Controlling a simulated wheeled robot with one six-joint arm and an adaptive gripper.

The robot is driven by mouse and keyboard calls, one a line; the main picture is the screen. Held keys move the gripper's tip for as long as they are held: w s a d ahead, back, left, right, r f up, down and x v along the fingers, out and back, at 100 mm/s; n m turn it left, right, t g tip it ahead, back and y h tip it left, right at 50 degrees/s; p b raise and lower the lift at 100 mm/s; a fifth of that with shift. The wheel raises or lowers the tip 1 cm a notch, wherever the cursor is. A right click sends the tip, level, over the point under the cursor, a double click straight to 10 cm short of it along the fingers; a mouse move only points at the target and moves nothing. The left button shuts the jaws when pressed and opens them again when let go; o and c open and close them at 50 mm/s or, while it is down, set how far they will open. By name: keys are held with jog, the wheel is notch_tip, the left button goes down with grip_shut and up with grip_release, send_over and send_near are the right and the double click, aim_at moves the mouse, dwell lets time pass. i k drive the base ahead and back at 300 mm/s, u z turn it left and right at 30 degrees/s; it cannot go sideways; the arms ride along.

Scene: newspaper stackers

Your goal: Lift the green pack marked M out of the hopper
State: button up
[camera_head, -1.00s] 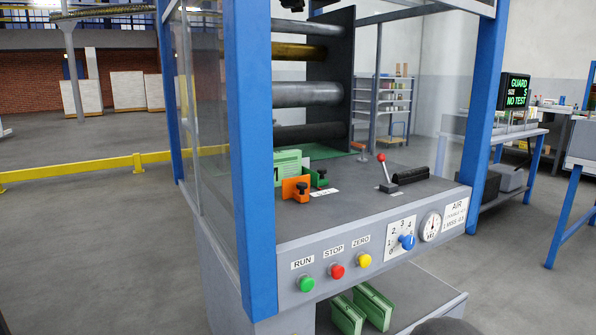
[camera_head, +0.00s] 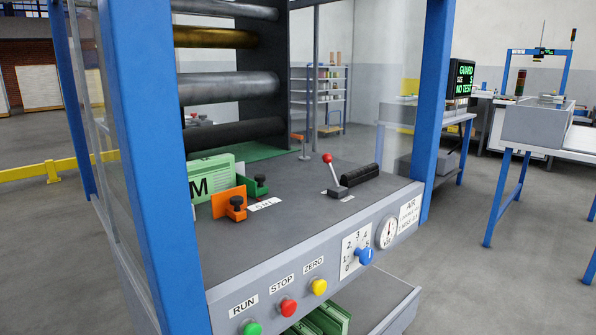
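A small white label lies on the deck beside the guides. I cannot tell exactly where the hopper's walls run. My gripper is not in view.
Blue posts (camera_head: 155,170) and clear side panels frame the machine, with rollers (camera_head: 230,85) above the deck. A red-knobbed lever (camera_head: 331,175) stands on the deck's right. The front panel has RUN, STOP and ZERO buttons (camera_head: 288,307). More green packs (camera_head: 325,318) lie on the lower shelf.

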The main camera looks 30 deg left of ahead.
aim_at(207, 176)
jog(key=z, duration=0.2)
jog(key=i, duration=1.55)
jog(key=u, duration=2.15)
